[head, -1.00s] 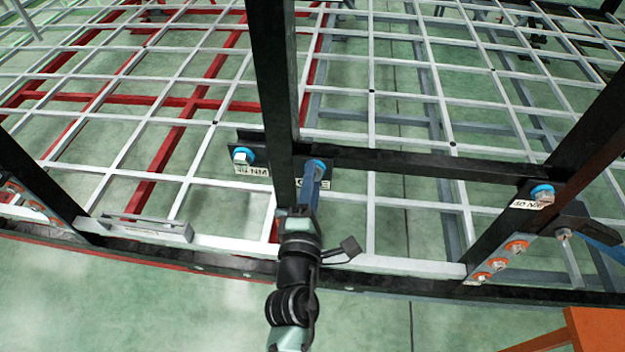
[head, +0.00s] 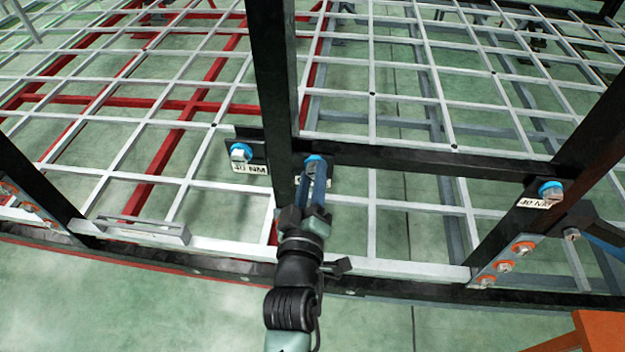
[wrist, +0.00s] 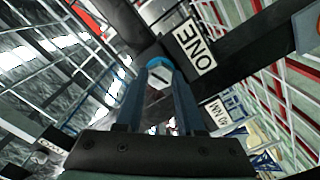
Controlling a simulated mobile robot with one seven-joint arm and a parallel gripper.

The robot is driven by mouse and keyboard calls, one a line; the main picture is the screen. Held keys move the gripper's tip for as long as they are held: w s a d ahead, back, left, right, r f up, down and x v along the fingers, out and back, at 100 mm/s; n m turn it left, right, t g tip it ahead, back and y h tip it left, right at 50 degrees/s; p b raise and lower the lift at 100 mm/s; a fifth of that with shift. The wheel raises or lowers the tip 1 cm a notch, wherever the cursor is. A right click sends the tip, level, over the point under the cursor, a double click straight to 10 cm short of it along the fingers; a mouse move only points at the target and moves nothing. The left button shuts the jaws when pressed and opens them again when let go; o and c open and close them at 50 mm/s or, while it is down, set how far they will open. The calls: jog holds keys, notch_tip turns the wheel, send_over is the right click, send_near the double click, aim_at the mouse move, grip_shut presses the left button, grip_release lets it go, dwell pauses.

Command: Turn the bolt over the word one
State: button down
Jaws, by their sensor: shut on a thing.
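The bolt (head: 313,164) has a grey hex head and a bright blue ring. It sits on a black bracket just right of the black upright post. In the wrist view the bolt (wrist: 159,74) is beside the white label reading ONE (wrist: 195,46). In the head view my fingers cover much of that label (head: 327,184). My gripper (head: 313,174) reaches up from below with its two blue fingers either side of the bolt head. In the wrist view my gripper (wrist: 161,82) is shut on the bolt, and the fingertips hide part of its sides.
A similar blue-ringed bolt (head: 241,153) with a 40 NM label is left of the post (head: 274,90). Another (head: 550,191) is on the right beam. A black crossbar (head: 430,162) runs right. White grid bars lie behind. An orange object (head: 600,330) stands bottom right.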

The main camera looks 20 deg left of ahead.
jog(key=m+b, duration=0.1)
jog(key=m, duration=0.1)
jog(key=f+m+b, duration=0.1)
jog(key=m, duration=0.1)
jog(key=shift+s+m+b, duration=0.1)
jog(key=shift+m+b, duration=0.2)
jog(key=shift+r+m+b, duration=0.2)
jog(key=shift+m+b, duration=1.8)
jog(key=shift+m, duration=3.4)
jog(key=c, duration=0.9)
grip_release()
jog(key=o, duration=0.4)
jog(key=shift+r, duration=0.25)
